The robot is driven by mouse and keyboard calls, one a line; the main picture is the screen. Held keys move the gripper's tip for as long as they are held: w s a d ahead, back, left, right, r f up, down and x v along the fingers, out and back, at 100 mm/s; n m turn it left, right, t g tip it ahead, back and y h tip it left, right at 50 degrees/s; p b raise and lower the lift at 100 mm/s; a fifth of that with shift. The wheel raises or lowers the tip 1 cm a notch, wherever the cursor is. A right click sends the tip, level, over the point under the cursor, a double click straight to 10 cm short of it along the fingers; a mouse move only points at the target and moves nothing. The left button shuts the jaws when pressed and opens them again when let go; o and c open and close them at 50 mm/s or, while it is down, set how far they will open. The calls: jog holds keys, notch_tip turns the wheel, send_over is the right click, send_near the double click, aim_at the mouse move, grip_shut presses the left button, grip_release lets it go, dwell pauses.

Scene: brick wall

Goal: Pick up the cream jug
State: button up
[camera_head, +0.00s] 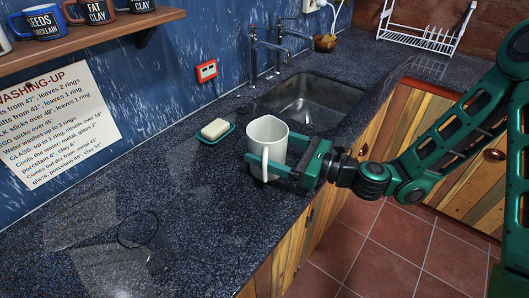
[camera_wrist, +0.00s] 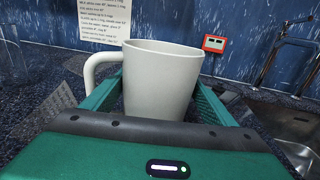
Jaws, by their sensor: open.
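The cream jug (camera_head: 266,138) stands upright on the dark speckled counter, left of the sink, with its handle towards the front in the head view. In the wrist view the jug (camera_wrist: 160,82) fills the middle, with its handle on the left. My gripper (camera_head: 272,162) reaches in level from the right, low on the jug. Its green fingers (camera_wrist: 162,100) lie on either side of the jug's body, open. Whether either finger touches the jug I cannot tell. The jug's lower part is partly hidden by the gripper in both views.
A soap bar (camera_head: 215,128) on a green dish (camera_head: 222,141) lies just behind and left of the jug. The sink (camera_head: 312,98) with taps (camera_head: 254,58) is behind right. A shelf (camera_head: 95,35) with mugs hangs upper left.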

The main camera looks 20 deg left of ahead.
jog(key=shift+x, duration=1.9)
jog(key=c, duration=1.1)
jog(key=shift+w+r, duration=0.1)
jog(key=shift+r, duration=0.05)
